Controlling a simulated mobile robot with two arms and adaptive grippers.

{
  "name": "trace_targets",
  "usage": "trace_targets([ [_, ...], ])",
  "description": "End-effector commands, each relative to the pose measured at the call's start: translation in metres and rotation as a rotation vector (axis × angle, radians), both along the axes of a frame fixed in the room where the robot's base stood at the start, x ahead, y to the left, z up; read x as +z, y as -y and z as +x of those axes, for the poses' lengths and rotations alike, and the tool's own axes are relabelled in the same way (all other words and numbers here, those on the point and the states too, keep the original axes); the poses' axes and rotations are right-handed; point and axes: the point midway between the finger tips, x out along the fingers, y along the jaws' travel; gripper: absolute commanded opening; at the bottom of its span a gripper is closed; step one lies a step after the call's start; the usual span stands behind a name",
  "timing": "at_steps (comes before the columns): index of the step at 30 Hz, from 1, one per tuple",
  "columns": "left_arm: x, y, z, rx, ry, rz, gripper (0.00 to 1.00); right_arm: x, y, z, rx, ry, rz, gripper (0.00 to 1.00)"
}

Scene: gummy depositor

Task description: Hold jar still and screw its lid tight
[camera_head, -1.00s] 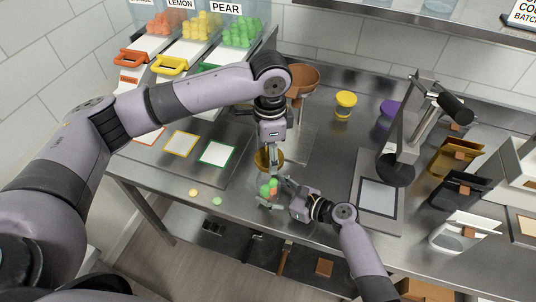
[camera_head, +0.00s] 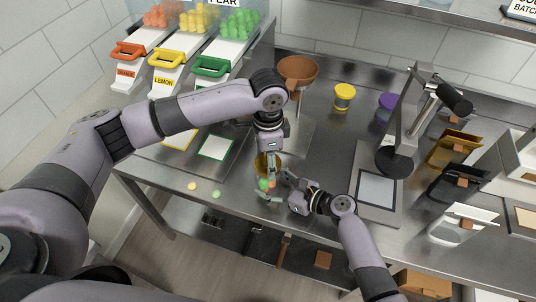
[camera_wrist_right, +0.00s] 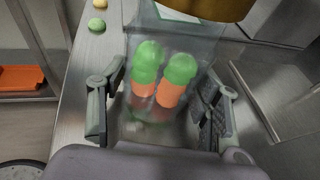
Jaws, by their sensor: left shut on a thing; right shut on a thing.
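The clear jar (camera_wrist_right: 150,50) stands at the front edge of the steel table and holds green and orange gummies (camera_wrist_right: 172,88). Its gold lid (camera_head: 262,160) sits at the jar's mouth; how tightly it is seated cannot be told. My left gripper (camera_head: 271,160) points down from above and is shut on the lid, its fingertips partly hiding it. My right gripper (camera_head: 277,187) reaches in from the right, low at the jar. In the right wrist view its fingers (camera_wrist_right: 158,108) stand on both sides of the jar, shut on it.
A yellow-lidded jar (camera_head: 344,96) and a purple-lidded jar (camera_head: 388,105) stand behind. A copper funnel (camera_head: 297,72) is behind my left wrist. A scale (camera_head: 376,190) lies to the right. Two loose gummies (camera_head: 192,186) lie near the front edge, left of the jar.

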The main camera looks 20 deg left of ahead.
Motion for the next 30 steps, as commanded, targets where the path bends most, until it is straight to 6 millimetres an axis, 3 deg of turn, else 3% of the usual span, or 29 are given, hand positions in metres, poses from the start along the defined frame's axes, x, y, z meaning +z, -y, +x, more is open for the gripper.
trace_targets([
  [30, -0.013, 0.0, 0.0, 0.0, -0.001, 0.0, 0.08, -0.001, 0.0, 0.0, 0.0, -0.002, -0.002, 0.0],
])
